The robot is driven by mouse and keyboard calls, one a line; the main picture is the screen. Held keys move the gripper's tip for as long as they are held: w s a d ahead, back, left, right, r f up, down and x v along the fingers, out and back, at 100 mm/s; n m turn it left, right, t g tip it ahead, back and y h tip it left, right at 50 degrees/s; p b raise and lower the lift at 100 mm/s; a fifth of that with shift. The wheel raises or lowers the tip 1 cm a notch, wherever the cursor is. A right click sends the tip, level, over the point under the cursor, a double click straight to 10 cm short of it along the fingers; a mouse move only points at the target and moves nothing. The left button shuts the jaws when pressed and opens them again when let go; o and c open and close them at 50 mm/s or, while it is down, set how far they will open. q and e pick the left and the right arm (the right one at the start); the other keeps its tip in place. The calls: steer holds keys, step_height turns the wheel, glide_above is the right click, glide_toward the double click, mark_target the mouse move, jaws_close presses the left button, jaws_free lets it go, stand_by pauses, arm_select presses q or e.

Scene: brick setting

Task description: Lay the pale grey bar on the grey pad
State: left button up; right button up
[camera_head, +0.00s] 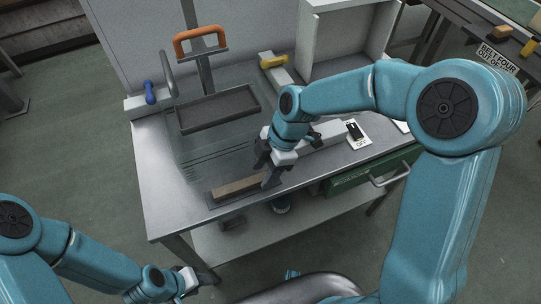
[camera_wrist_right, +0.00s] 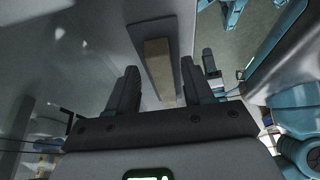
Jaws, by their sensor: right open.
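A long tan bar (camera_head: 238,186) lies on a dark grey pad (camera_head: 213,200) near the table's front edge. It looks tan rather than pale grey. In the right wrist view the bar (camera_wrist_right: 158,62) lies lengthwise on the pad (camera_wrist_right: 138,38), its near end in line with the gap between the fingers. My right gripper (camera_head: 266,172) is open and empty, its fingers pointing down by the right end of the bar. They look apart from it. My left gripper (camera_head: 196,279) hangs low in front of the table; its finger opening is unclear.
A dark tray (camera_head: 218,108) stands at the back left below an orange handle (camera_head: 200,40). A yellow handle (camera_head: 273,62) and a blue handle (camera_head: 150,93) are at the back. A switch plate (camera_head: 357,135) sits to the right, above a green drawer (camera_head: 370,172).

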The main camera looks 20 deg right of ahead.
steer(key=v, duration=1.1)
steer(key=shift+p, duration=0.3)
steer(key=shift+s+r, duration=0.1)
steer(key=shift+s, duration=0.05)
